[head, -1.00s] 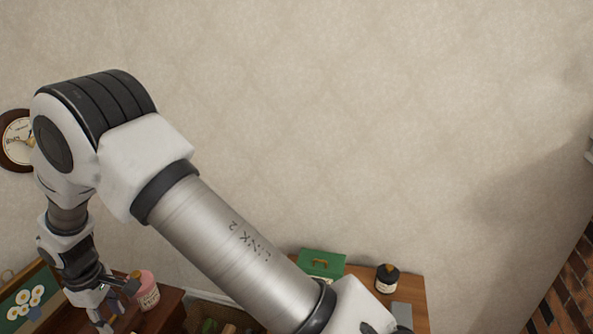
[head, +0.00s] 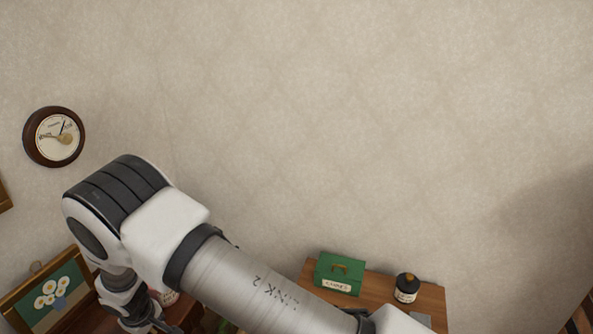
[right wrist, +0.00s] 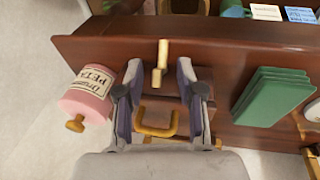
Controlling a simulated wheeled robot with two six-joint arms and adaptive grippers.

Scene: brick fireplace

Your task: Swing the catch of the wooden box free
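The wooden box (right wrist: 172,88) is a small dark brown block in the right wrist view. A light brass catch (right wrist: 160,64) shows at its far side, and a brass loop handle (right wrist: 157,130) shows at its near side. My right gripper (right wrist: 158,68) is open, with one finger on each side of the box and the catch between the tips. I cannot tell whether the fingers touch it. In the head view, my right gripper (head: 146,322) is partly cut off at the bottom left, and the box cannot be made out. My left gripper is in neither view.
A pink labelled jar (right wrist: 88,95) lies left of the gripper in the right wrist view. Green slabs (right wrist: 270,97) are to the right. In the head view, a green box (head: 340,274) and a dark bottle (head: 406,288) stand on a wooden table (head: 432,298).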

